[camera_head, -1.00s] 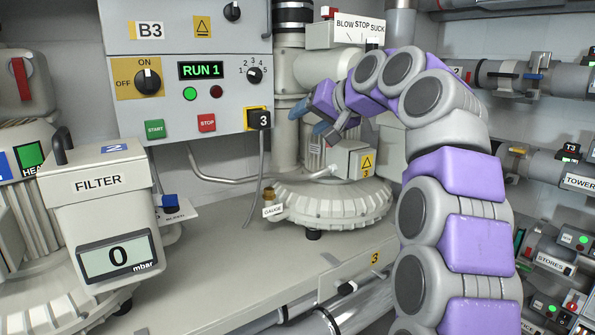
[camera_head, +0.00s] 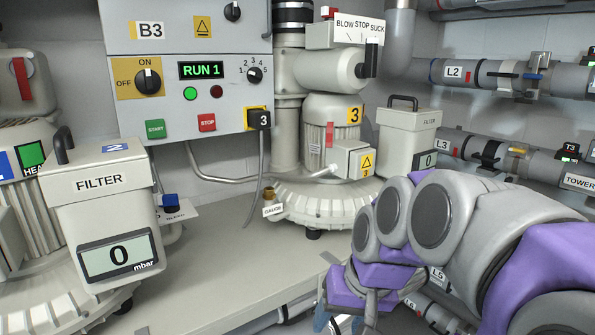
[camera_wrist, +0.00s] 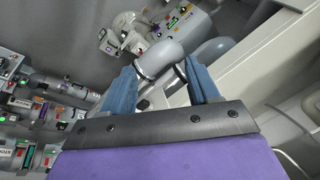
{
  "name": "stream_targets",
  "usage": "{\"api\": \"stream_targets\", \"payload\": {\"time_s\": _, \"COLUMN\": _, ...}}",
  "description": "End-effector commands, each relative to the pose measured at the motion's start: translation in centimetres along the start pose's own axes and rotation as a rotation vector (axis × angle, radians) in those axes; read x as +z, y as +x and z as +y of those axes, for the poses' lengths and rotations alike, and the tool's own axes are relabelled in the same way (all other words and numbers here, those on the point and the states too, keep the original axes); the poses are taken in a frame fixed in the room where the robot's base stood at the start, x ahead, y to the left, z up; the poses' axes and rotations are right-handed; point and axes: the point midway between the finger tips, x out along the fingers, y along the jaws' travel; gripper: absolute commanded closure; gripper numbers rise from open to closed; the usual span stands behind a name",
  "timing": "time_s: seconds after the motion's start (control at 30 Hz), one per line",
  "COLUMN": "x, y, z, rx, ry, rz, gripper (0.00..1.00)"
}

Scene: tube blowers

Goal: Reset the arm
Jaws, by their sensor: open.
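My gripper (camera_head: 338,322) is at the bottom of the head view, right of centre, below and in front of the bench edge. Its fingertips run partly out of the picture there. My grey and purple arm folds down at the lower right. In the wrist view my gripper (camera_wrist: 168,85) shows two blue fingers standing apart, with nothing held between them. Grey pipework shows beyond the fingers.
A control panel (camera_head: 185,100) reads RUN 1. A filter box (camera_head: 100,180) reading 0 mbar stands at the left. Blower 3 (camera_head: 320,205) sits on the bench (camera_head: 225,265), with another filter (camera_head: 407,135) behind it. Labelled pipes (camera_head: 500,75) line the right wall.

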Motion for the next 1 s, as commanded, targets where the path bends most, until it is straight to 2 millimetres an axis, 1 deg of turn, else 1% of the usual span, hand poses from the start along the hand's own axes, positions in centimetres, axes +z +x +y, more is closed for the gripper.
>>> {"api": "stream_targets", "payload": {"time_s": 0.03, "x": 2.6, "y": 0.9, "z": 0.9, "rx": 0.026, "ry": 0.004, "rz": -0.036, "gripper": 0.40}}
{"api": "stream_targets", "payload": {"time_s": 0.07, "x": 3.9, "y": 1.4, "z": 1.5, "rx": 0.042, "ry": 0.005, "rz": -0.056, "gripper": 0.40}}
{"api": "stream_targets", "payload": {"time_s": 0.1, "x": 5.8, "y": 2.1, "z": 2.2, "rx": 0.062, "ry": 0.008, "rz": -0.087, "gripper": 0.40}}
{"api": "stream_targets", "payload": {"time_s": 0.17, "x": 8.6, "y": 3.1, "z": 3.3, "rx": 0.091, "ry": 0.009, "rz": -0.126, "gripper": 0.40}}
{"api": "stream_targets", "payload": {"time_s": 0.2, "x": 10.5, "y": 3.7, "z": 4.1, "rx": 0.110, "ry": 0.011, "rz": -0.155, "gripper": 0.40}}
{"api": "stream_targets", "payload": {"time_s": 0.27, "x": 13.3, "y": 4.6, "z": 5.2, "rx": 0.139, "ry": 0.015, "rz": -0.196, "gripper": 0.40}}
{"api": "stream_targets", "payload": {"time_s": 0.3, "x": 15.1, "y": 5.1, "z": 5.9, "rx": 0.157, "ry": 0.018, "rz": -0.219, "gripper": 0.40}}
{"api": "stream_targets", "payload": {"time_s": 0.4, "x": 19.1, "y": 6.2, "z": 7.4, "rx": 0.193, "ry": 0.024, "rz": -0.277, "gripper": 0.40}}
{"api": "stream_targets", "payload": {"time_s": 0.5, "x": 22.1, "y": 7.0, "z": 8.4, "rx": 0.217, "ry": 0.029, "rz": -0.320, "gripper": 0.40}}
{"api": "stream_targets", "payload": {"time_s": 0.6, "x": 23.9, "y": 7.4, "z": 9.1, "rx": 0.231, "ry": 0.032, "rz": -0.348, "gripper": 0.40}}
{"api": "stream_targets", "payload": {"time_s": 0.67, "x": 24.4, "y": 7.5, "z": 9.2, "rx": 0.236, "ry": 0.032, "rz": -0.355, "gripper": 0.40}}
{"api": "stream_targets", "payload": {"time_s": 1.0, "x": 24.6, "y": 7.6, "z": 9.3, "rx": 0.237, "ry": 0.032, "rz": -0.358, "gripper": 0.40}}
